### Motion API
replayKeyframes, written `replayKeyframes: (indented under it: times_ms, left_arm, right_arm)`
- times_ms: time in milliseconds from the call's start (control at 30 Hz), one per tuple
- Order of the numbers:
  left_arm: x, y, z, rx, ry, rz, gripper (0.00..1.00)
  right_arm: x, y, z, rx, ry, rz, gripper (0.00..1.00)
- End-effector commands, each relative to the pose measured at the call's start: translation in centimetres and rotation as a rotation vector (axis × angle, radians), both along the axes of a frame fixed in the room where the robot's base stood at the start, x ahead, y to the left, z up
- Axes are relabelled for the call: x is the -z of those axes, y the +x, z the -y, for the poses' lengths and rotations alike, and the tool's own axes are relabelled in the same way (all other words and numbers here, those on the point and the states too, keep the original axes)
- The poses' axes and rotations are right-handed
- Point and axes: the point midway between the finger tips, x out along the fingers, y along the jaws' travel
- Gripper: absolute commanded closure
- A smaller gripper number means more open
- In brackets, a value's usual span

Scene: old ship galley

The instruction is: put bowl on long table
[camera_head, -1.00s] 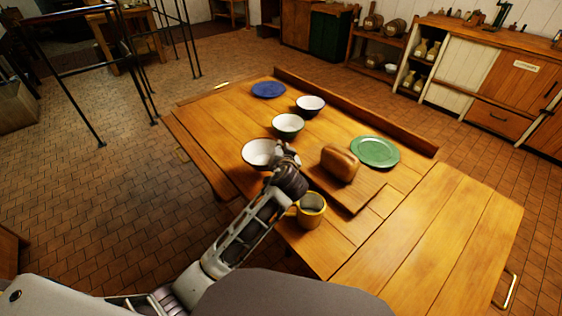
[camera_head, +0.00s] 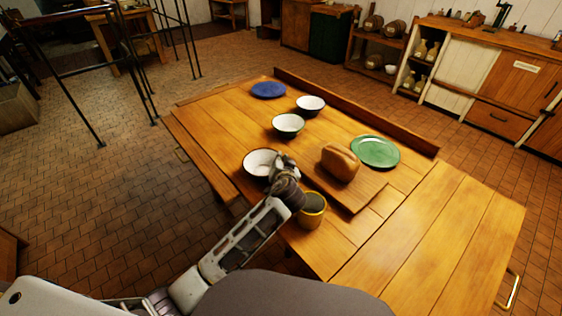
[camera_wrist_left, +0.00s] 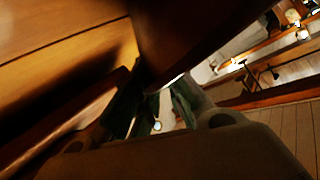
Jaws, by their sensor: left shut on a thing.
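A white-lined bowl with a dark rim (camera_head: 258,162) is upright at the near left part of the long table (camera_head: 215,135). My left gripper (camera_head: 277,166) is shut on the bowl's right side. The bowl is at or just above the tabletop; I cannot tell if it touches. In the left wrist view the gripper's fingers (camera_wrist_left: 158,100) close on a dark, blurred surface, with table planks at upper left. My right gripper is not in view.
Two more bowls (camera_head: 288,124) (camera_head: 310,104), a blue plate (camera_head: 268,90) and a green plate (camera_head: 375,151) stand farther back. Bread (camera_head: 340,162) lies on a board (camera_head: 362,194). The table's right part is clear.

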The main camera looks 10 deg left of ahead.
Motion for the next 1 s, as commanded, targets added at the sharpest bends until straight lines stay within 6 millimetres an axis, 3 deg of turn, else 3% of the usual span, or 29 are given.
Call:
replayKeyframes:
  times_ms: [67,100,267,733,1000]
  left_arm:
    - [0.1,0.0,0.0,0.0,0.0,0.001,1.0]
    - [0.1,0.0,0.0,0.0,0.0,0.0,0.84]
    - [0.1,0.0,0.0,0.0,0.0,-0.001,0.66]
    - [-0.1,0.0,0.0,0.0,0.0,-0.001,0.66]
    - [-0.8,-2.0,0.7,0.001,-0.002,-0.001,0.66]
  right_arm:
    - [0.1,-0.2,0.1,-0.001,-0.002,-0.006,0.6]
    - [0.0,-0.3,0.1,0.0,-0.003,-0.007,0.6]
    - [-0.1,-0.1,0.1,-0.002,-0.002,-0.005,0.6]
    - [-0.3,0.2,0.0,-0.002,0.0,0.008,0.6]
    - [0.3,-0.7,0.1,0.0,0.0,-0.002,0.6]
